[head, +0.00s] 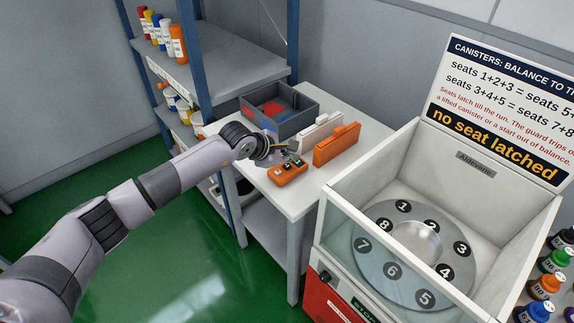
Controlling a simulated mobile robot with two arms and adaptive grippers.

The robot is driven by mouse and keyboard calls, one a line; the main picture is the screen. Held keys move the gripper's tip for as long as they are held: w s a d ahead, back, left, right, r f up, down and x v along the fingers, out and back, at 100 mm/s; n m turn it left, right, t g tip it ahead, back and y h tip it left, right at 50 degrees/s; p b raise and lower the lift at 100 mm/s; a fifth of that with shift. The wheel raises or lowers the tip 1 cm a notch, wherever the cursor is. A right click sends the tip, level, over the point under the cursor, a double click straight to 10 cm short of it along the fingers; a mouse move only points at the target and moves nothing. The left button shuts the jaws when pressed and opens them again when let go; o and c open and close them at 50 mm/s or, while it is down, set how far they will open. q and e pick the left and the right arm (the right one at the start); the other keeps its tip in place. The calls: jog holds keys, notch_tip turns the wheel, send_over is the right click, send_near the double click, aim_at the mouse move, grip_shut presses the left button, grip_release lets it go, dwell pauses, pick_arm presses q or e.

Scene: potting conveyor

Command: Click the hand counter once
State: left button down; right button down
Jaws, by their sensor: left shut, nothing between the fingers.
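A small orange box (288,174) with several dark spots on its top lies on the white table; it may be the hand counter, but it is too small to be sure. My left gripper (283,159) is shut and empty, pointing down just behind and above this box. The gripper partly covers the box's back edge, and I cannot tell whether its fingertips touch it. My right gripper is not in view.
A grey divided bin (312,103) stands at the table's back. A white holder (321,133) and an orange one (338,146) stand right of my gripper. A white machine (337,213) with numbered seats and a sign reading "no seat latched" is at right. The table's front (296,205) is clear.

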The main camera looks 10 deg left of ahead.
aim_at(289, 167)
pick_arm(q)
jog(key=shift+r+p, duration=1.15)
jog(key=shift+r, duration=1.35)
